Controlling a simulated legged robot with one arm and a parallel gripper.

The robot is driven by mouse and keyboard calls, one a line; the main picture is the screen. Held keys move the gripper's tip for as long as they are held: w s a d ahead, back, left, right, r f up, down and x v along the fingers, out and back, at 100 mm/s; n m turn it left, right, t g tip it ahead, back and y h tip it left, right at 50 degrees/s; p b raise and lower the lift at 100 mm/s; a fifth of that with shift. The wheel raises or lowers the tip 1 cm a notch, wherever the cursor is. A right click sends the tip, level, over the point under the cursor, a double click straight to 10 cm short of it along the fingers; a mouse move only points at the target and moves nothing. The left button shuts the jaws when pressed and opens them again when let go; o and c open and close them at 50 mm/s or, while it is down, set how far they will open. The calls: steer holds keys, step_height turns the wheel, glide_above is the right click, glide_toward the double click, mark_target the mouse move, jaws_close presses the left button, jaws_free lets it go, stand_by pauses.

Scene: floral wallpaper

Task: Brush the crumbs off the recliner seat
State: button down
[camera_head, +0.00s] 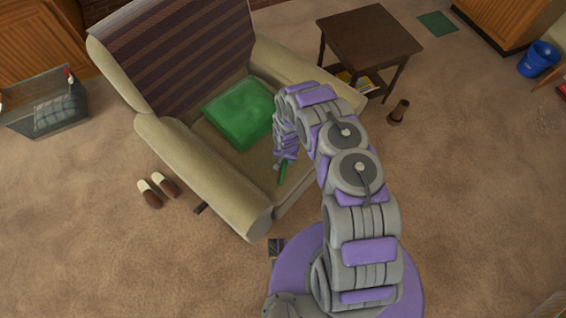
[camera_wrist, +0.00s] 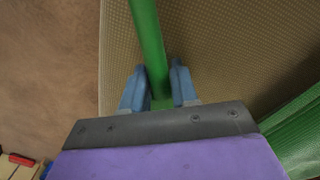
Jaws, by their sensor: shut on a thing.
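The beige recliner (camera_head: 185,165) stands in the upper left middle, with a dark striped cover over its back. A green cushion (camera_head: 240,112) lies on its seat (camera_head: 262,160) against the back. My gripper (camera_head: 284,158) is over the front part of the seat. In the wrist view my gripper (camera_wrist: 160,88) is shut on a green handle (camera_wrist: 147,40), which runs up out of the picture. The handle's far end is out of the wrist view and small in the head view. The patterned seat (camera_wrist: 225,45) lies below. I cannot make out any crumbs.
A dark side table (camera_head: 368,35) stands right of the recliner, with a brown cup-like object (camera_head: 399,111) on the floor nearby. Slippers (camera_head: 158,190) and a grey bin (camera_head: 45,105) are at left. A blue bucket (camera_head: 538,58) is far right. The carpet at lower left is clear.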

mark_target(302, 148)
steer(key=shift+w+d+f, duration=0.15)
steer(key=shift+w+d, duration=2.4)
steer(key=shift+w, duration=0.1)
steer(key=shift+w+d, duration=1.1)
steer(key=shift+w, duration=0.05)
steer(key=shift+d, duration=0.1)
steer(key=shift+s+a+f+p, duration=0.1)
steer(key=shift+s+a+p, duration=0.45)
steer(key=shift+s+a, duration=0.8)
steer(key=shift+s+a+p, duration=0.65)
steer(key=shift+s+a, duration=1.6)
steer(key=shift+s, duration=0.1)
steer(key=shift+s+a, duration=1.1)
steer(key=shift+s, duration=0.1)
